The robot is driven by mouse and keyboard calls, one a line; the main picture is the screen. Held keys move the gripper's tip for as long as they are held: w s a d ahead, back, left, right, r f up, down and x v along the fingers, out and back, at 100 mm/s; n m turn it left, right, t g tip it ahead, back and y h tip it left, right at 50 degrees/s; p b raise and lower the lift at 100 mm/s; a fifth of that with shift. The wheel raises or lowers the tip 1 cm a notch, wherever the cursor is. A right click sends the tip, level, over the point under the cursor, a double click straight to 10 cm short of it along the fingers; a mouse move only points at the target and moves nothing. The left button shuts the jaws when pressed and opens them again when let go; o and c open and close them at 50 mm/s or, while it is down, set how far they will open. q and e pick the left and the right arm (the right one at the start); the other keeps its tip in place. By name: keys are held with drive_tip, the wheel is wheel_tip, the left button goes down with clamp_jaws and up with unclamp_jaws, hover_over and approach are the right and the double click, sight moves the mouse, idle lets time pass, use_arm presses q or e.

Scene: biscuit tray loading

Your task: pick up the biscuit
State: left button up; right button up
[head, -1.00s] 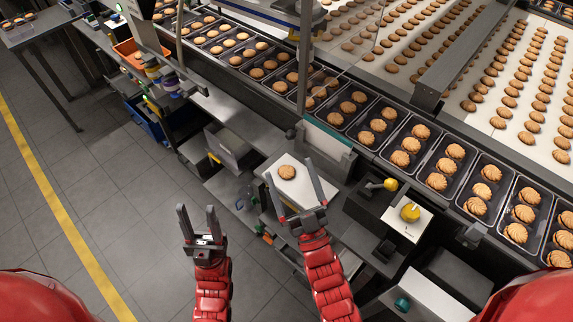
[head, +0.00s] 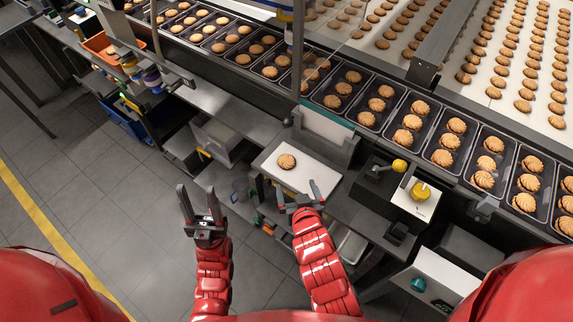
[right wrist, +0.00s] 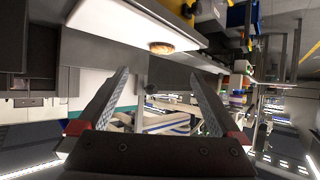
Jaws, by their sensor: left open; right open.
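A single round golden biscuit (head: 286,161) lies on a white board (head: 318,169) on the side table. It also shows in the right wrist view (right wrist: 161,47), on the white board, beyond and above the fingertips. My right gripper (head: 298,190) is open and empty at the front edge of the white board, a little nearer to me than the biscuit and apart from it. My left gripper (head: 199,202) is open and empty over the floor, to the left of the table.
A conveyor carries black trays (head: 413,116) of biscuits behind the board. A raised scraper-like plate (head: 327,124) stands at the board's back edge. A yellow knob (head: 420,191) and a yellow-balled lever (head: 399,165) are to the right. Open floor lies left.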

drive_tip(key=p, duration=0.3)
approach(287, 162)
drive_tip(key=shift+x, duration=0.85)
drive_tip(key=shift+w+f, duration=0.45)
drive_tip(key=shift+w+p, duration=0.35)
drive_tip(key=shift+p, duration=0.2)
drive_tip(key=p+x, duration=0.1)
drive_tip(key=x, duration=0.2)
drive_tip(key=shift+a+p, duration=0.2)
drive_tip(key=shift+p, duration=0.1)
drive_tip(key=shift+x, duration=0.8)
drive_tip(key=shift+c, duration=0.3)
drive_tip(key=c, duration=0.7)
